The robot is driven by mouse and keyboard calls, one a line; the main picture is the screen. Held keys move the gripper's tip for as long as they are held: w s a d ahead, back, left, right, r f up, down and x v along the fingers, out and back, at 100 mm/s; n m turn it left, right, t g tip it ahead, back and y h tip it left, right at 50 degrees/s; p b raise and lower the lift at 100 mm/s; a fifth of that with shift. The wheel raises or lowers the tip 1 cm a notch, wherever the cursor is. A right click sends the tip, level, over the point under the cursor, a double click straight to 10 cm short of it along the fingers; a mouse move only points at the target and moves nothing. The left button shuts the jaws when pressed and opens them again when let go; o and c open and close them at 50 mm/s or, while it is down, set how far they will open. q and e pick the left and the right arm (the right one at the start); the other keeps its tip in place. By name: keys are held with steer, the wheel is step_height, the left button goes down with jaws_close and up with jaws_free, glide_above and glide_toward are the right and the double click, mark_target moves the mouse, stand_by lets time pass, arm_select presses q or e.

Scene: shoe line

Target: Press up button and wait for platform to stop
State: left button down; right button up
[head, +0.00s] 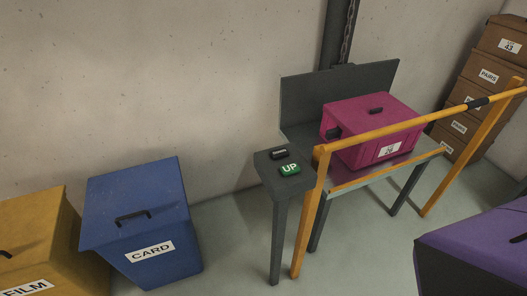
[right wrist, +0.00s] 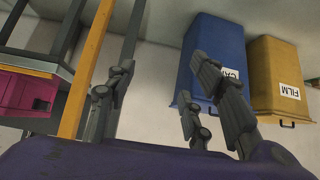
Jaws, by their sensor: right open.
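The green UP button (head: 289,169) sits on a small dark stand (head: 262,160) left of the lift, in the head view. The platform (head: 349,181) is a grey plate on dark legs, in front of a dark back panel (head: 300,101). It carries a magenta box (head: 374,128) with a black handle and a white label. My right gripper (head: 0,0) is outside the head view; the right wrist view shows it (right wrist: 168,88) with fingers spread and nothing between them, away from the button. My left gripper is in neither view.
A yellow-orange rail (head: 405,123) guards the platform's front. A blue CARD bin (head: 140,215) and yellow FILM bin (head: 38,240) stand at left. Stacked brown boxes (head: 488,78) stand at back right. A purple box (head: 475,245) fills the lower right corner.

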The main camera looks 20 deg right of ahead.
steer(key=shift+s+d, duration=0.1)
steer(key=shift+d, duration=0.05)
steer(key=c, duration=0.6)
jaws_close()
stand_by(0.9)
